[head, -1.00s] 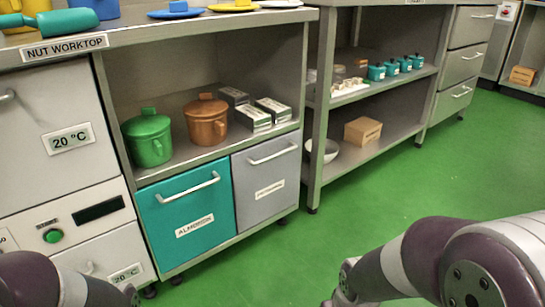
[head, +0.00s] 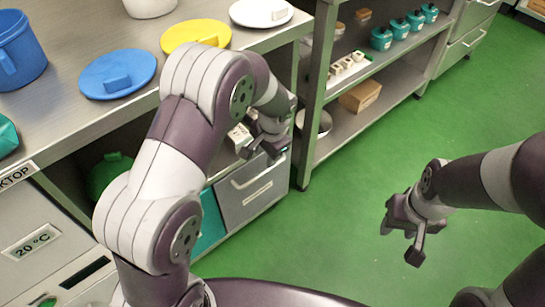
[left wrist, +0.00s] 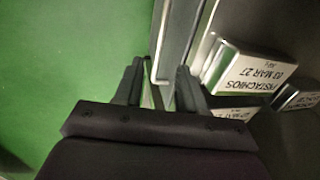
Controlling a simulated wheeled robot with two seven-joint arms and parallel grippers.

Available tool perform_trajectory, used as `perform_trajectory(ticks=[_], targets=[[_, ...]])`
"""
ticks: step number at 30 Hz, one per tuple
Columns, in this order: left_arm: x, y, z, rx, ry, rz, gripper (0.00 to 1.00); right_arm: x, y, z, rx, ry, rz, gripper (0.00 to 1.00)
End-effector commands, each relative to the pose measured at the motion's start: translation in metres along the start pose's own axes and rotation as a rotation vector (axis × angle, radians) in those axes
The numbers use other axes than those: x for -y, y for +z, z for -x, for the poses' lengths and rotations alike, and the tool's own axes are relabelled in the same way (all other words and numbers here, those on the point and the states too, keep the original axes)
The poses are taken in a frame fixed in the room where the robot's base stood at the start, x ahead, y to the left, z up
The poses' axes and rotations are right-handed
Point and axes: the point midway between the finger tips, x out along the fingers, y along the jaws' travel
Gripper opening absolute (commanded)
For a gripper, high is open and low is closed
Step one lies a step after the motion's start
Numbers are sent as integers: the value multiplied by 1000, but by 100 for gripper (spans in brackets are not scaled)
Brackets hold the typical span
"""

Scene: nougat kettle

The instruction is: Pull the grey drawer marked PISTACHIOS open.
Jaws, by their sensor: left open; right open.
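The grey drawer (head: 238,207) is in the lower cabinet, right of the teal drawer (head: 208,228); its front looks shut. Its bar handle (head: 250,174) runs along the top of the front; the label is too small to read. My left gripper (head: 264,150) is open above the handle in the head view. In the left wrist view the handle (left wrist: 157,55) appears between the open fingers (left wrist: 160,82); I cannot tell whether they touch it. My right gripper (head: 405,232) is open and empty over the floor at the right.
A carton (left wrist: 245,75) reading PISTACHIOS lies on the shelf above the drawer, close to my left fingers. A green pot (head: 108,172) is on that shelf. Blue (head: 115,75) and yellow (head: 195,36) lids lie on the worktop. The green floor (head: 350,215) before the drawer is clear.

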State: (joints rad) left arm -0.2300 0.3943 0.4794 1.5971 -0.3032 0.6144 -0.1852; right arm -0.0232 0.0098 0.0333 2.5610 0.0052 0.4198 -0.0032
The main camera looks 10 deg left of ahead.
Motion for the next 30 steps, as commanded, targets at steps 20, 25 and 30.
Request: perform_trajectory(ticks=[20,25,30], targets=[[0,0,-100,-1,1,3,40,0,5,-49,-1,0,0,43],[0,0,-99,-1,1,3,17,0,5,-49,-1,0,0,43],[0,0,-99,-1,1,3,0,0,5,-49,-1,0,0,43]])
